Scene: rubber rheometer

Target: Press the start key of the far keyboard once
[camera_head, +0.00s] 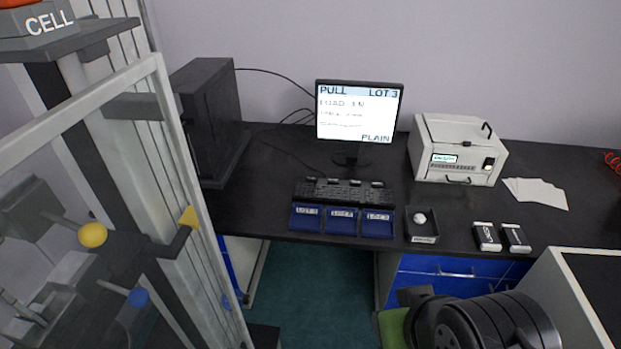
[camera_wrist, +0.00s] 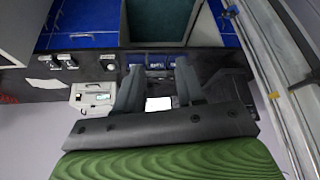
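A black keyboard (camera_head: 343,192) lies on the dark desk in front of the monitor (camera_head: 359,112). Single keys, including a start key, are too small to make out. The monitor reads "PULL", "LOT 3", "LOAD 3 N" and "PLAIN", with other lines too blurred to read. My gripper (camera_wrist: 159,78) shows in the wrist view, its two dark fingers apart with nothing between them. That view is upside down; the blue trays and lit screen (camera_wrist: 158,103) show beyond the gap. In the head view my arm is at the bottom right, well short of the keyboard.
Blue trays labelled by lot (camera_head: 341,221) sit along the desk's front edge. A small black tray (camera_head: 422,238) holds a white round piece. Right are two small boxes (camera_head: 487,237), a white instrument (camera_head: 456,149) and white sheets (camera_head: 536,193). A framed machine (camera_head: 180,200) fills the left.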

